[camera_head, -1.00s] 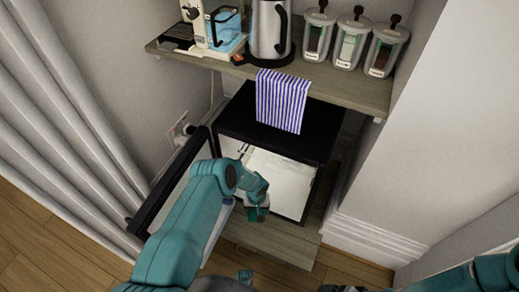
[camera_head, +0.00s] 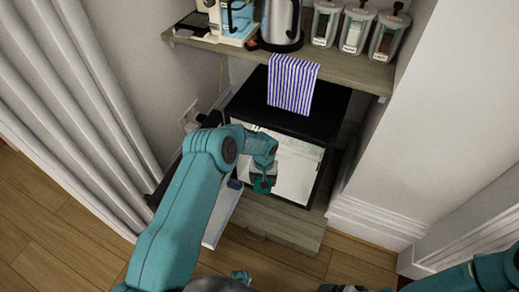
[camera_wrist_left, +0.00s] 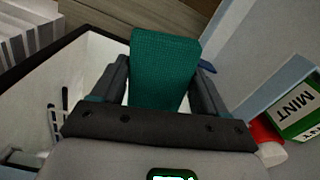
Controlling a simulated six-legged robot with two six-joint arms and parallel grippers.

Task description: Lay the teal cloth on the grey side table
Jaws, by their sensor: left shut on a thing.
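My left gripper (camera_wrist_left: 163,80) is shut on the teal cloth (camera_wrist_left: 165,55), which stands up between the two dark fingers in the left wrist view. In the head view the left gripper (camera_head: 263,172) is in front of the white interior of a black mini fridge, with a small piece of the teal cloth (camera_head: 262,186) showing below it. The grey side table cannot be made out in either view. My right arm shows only at the bottom right of the head view; its gripper is out of frame.
The black fridge (camera_head: 285,112) stands open under a wooden shelf (camera_head: 345,70) with a kettle (camera_head: 280,22), canisters (camera_head: 355,30) and a hanging striped towel (camera_head: 292,85). A green mint box (camera_wrist_left: 298,108) is close by at right in the wrist view. Wooden floor (camera_head: 60,225) is clear at left.

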